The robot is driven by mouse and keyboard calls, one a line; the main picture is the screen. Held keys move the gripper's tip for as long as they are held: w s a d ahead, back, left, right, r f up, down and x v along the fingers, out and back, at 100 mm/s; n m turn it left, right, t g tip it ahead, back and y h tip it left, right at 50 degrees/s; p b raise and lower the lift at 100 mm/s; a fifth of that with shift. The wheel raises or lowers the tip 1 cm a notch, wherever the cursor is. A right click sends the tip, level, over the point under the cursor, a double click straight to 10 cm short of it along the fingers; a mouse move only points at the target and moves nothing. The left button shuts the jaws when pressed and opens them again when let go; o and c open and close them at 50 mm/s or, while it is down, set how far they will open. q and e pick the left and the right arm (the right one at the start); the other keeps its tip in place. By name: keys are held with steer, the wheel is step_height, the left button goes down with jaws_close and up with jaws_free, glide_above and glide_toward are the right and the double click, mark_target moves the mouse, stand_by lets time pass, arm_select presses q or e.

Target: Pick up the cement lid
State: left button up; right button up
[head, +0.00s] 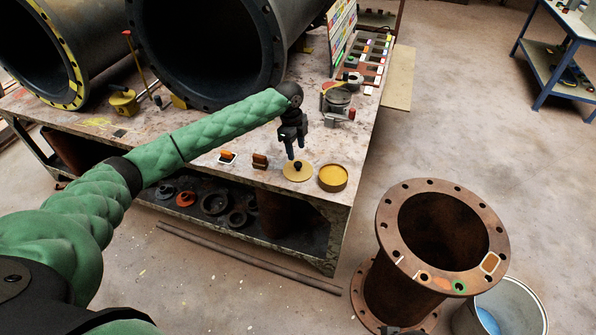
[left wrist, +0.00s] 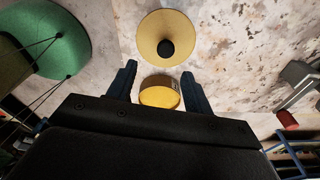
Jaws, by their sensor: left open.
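The cement lid (head: 298,172) is a flat tan-yellow disc with a black knob, lying on the stained table top near its front right corner. The open cement tin (head: 333,178), yellow inside, stands just to its right. My left gripper (head: 296,149) points down above the lid, open and empty, apart from the knob. In the left wrist view the lid (left wrist: 165,24) lies beyond the fingertips of my left gripper (left wrist: 159,70), and the tin (left wrist: 160,92) shows between the fingers.
Large dark pipes (head: 205,40) lie at the back of the table (head: 200,180). A rusty flanged pipe (head: 440,235) stands on the floor at right.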

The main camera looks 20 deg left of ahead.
mark_target(298, 164)
arm_select(q)
step_height(298, 164, down, 2)
steer(key=shift+d+f, duration=0.1)
steer(key=shift+f, duration=0.05)
steer(key=f, duration=0.2)
steer(key=f+p, duration=0.1)
steer(key=f, duration=0.1)
steer(key=shift+w+p, duration=0.3)
steer(key=shift+w, duration=0.1)
steer(key=shift+d+f, duration=0.1)
steer(key=shift+f, duration=0.55)
arm_select(e)
steer(key=shift+s+d+r+g+h, duration=0.2)
steer(key=shift+s+d+r, duration=0.1)
steer(key=shift+d+r, duration=0.35)
steer(key=shift+s+d+r+g+h, duration=0.1)
steer(key=shift+s+d+r+h, duration=0.15)
steer(key=shift+d+r, duration=0.35)
arm_select(q)
steer(key=shift+c, duration=0.4)
arm_select(e)
steer(key=shift+a+r, duration=0.15)
arm_select(q)
steer(key=c, duration=1)
